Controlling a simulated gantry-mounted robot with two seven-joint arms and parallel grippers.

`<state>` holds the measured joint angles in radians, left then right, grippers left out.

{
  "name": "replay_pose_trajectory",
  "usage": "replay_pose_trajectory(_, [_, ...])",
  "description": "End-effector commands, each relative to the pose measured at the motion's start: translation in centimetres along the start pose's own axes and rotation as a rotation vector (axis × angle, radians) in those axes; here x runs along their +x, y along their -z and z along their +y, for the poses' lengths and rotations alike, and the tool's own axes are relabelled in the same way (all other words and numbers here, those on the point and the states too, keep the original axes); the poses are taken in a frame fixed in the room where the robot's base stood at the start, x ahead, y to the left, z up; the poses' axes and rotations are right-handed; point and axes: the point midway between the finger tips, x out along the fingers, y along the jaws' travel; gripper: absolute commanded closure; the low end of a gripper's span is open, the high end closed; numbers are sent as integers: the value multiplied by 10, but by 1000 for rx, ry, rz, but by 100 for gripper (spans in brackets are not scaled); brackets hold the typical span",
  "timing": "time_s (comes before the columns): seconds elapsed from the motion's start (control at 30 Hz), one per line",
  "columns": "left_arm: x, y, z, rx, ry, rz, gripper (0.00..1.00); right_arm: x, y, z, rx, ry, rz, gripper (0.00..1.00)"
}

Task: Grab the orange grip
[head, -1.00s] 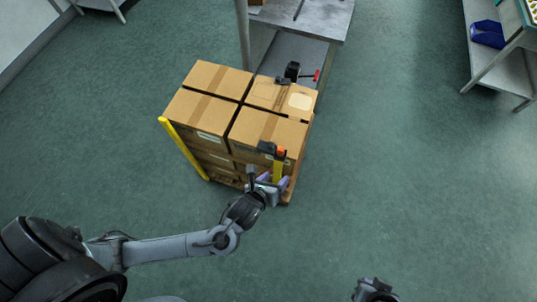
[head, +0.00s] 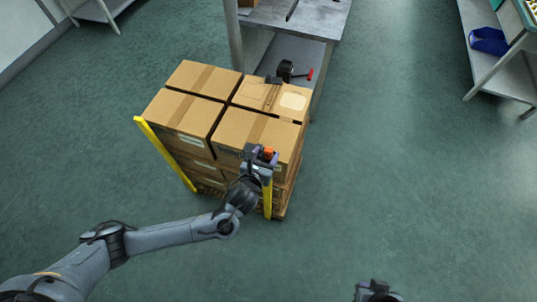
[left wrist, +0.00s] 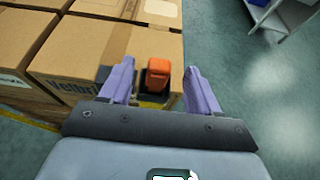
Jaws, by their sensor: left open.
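The orange grip (left wrist: 158,75) stands upright in the left wrist view, in front of a cardboard box face. It also shows in the head view (head: 269,153), at the top of a yellow post at the stack's near right corner. My left gripper (head: 262,155) is open at the grip. In the left wrist view its two purple fingers (left wrist: 160,88) stand to the left and right of the grip, with a gap on each side. My right gripper (head: 375,291) is at the bottom edge of the head view, and its jaws cannot be made out.
Stacked cardboard boxes (head: 190,113) stand on a wooden pallet (head: 279,211). Another yellow post (head: 165,153) stands at the left corner. A metal table (head: 318,22) is behind, with a black device with a red handle (head: 287,72).

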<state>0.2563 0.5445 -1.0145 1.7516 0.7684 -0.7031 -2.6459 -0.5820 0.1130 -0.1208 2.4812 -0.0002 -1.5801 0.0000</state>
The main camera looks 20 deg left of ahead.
Motion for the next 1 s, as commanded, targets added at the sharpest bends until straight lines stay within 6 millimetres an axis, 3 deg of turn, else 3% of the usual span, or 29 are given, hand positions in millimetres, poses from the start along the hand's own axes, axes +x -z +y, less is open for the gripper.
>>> replay_pose_trajectory(0.23, [14, 1, 0, -1, 0, 1, 38, 4, -1, 3, -10, -9, 0, 100])
replay_pose_trajectory(0.6, [56, 1, 0, -2, 0, 0, 38, 13, -4, 3, -9, -9, 0, 100])
replay_pose_trajectory(0.9, [58, 1, 0, -1, 1, 2, 38, 13, -4, 1, -3, -4, 1, 100])
replay_pose_trajectory(1.0, [58, 1, 0, -1, 1, 1, 54, 13, -4, 1, -1, -3, 1, 100])
